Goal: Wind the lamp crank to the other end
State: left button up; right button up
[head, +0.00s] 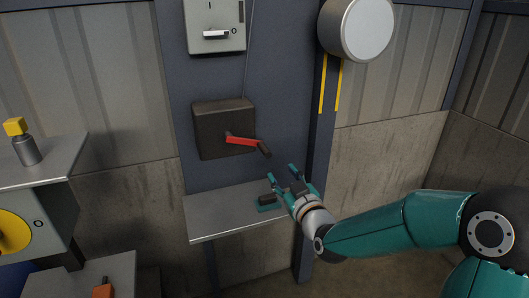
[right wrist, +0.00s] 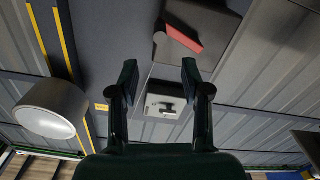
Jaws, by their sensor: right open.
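The crank box (head: 222,128) is dark and fixed to the blue-grey wall panel. Its red crank arm (head: 242,140) points right and slightly down, ending in a dark handle (head: 264,149). My right gripper (head: 282,173) is open and empty, below and to the right of the handle, apart from it. In the right wrist view the open fingers (right wrist: 160,68) show with the red arm (right wrist: 184,39) and the dark handle (right wrist: 159,46) beyond them. The round lamp (head: 362,29) is on the post at upper right. My left gripper is out of view.
A grey shelf (head: 215,218) lies under the crank box, close below my right gripper. A switch box (head: 215,15) with a pale lever is above. At left are a bench (head: 50,165) with a yellow-capped bottle (head: 24,145) and a yellow dial (head: 10,232).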

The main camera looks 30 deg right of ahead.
aim_at(264, 152)
jog(key=p+x, duration=0.3)
jog(key=x, duration=1)
jog(key=shift+w, duration=0.4)
grip_shut()
jog(key=shift+a, duration=0.25)
jog(key=shift+d+f, duration=0.1)
